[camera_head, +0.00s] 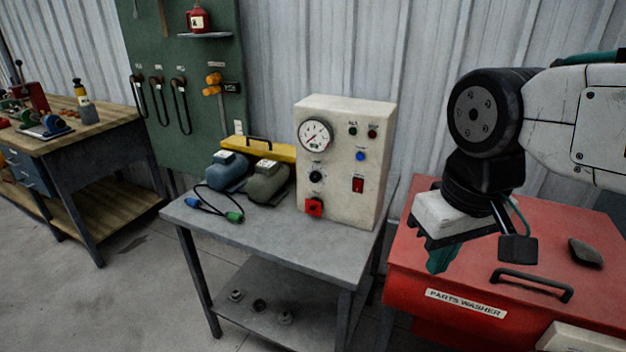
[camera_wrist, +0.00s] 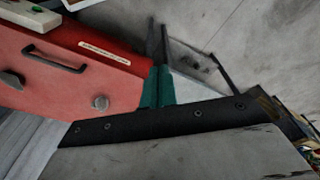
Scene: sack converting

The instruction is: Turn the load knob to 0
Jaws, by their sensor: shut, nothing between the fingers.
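The cream test panel (camera_head: 345,150) stands on the grey bench in the head view. A round gauge (camera_head: 315,135) sits at its upper left. Below the gauge is a black knob (camera_head: 316,177) with a small label above it that is too small to read. A red switch knob (camera_head: 313,207) sits lower down. I cannot read the knob's setting. My gripper (camera_head: 438,262) is over the red parts washer, to the right of the panel and well apart from it. In the wrist view my gripper (camera_wrist: 158,38) has its fingers together and empty. The panel does not show there.
The grey bench (camera_head: 270,243) also bears two motors (camera_head: 268,181) and a cable (camera_head: 205,208). The panel face carries lamps, a blue button (camera_head: 360,156) and a red rocker switch (camera_head: 358,184). The red parts washer (camera_head: 410,270) has a black handle (camera_head: 532,284). Open floor lies left.

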